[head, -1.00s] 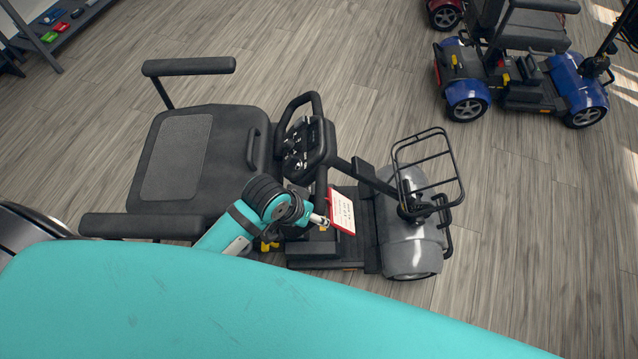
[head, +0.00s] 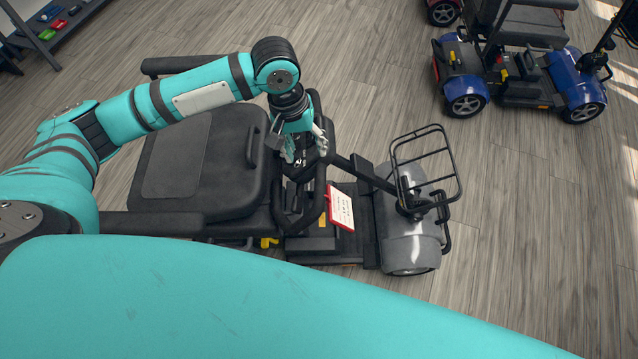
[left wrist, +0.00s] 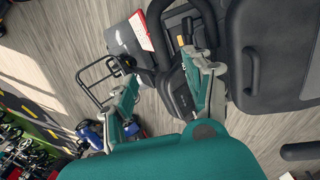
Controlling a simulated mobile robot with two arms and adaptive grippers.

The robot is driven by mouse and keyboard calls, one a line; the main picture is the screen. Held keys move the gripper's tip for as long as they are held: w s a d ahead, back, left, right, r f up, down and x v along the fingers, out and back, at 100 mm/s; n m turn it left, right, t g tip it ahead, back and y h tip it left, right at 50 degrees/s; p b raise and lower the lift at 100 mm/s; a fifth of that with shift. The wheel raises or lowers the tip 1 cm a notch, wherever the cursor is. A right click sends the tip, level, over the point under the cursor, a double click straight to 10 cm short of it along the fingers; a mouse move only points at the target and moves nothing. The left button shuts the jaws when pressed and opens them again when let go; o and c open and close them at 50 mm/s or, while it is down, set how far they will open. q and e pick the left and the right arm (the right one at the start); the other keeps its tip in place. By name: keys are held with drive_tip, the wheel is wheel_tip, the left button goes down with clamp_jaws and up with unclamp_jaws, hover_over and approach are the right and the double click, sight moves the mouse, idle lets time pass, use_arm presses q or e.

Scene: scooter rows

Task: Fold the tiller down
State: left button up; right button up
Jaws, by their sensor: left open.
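The black tiller (head: 366,174) slopes up from the scooter's front toward the seat. Its looped handle (head: 300,225) and control console are near the seat edge. The tiller's console also shows in the left wrist view (left wrist: 178,97). My left gripper (head: 305,148) is open at the far side of the console, fingers pointing down. In the left wrist view its two fingers (left wrist: 165,90) are spread, with part of the console between them. I cannot tell whether they touch it. The gripper and wrist hide part of the console and the far handle. My right gripper is not seen.
The black seat (head: 205,160) and its armrests are left of the tiller. A red-edged white card (head: 341,207) hangs beside the handle. A wire basket (head: 425,170) stands over the grey front cover (head: 408,240). A blue scooter (head: 467,85) is at upper right. Open floor lies around.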

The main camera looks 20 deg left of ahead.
sight(319, 185)
use_arm(q)
drive_tip(key=d+f, duration=0.1)
drive_tip(key=f, duration=0.4)
drive_tip(key=d+f, duration=0.1)
drive_tip(key=f, duration=0.5)
drive_tip(key=d+f, duration=0.1)
drive_tip(key=f, duration=0.4)
drive_tip(key=shift+w+f, duration=0.3)
drive_tip(key=shift+a, duration=0.1)
clamp_jaws()
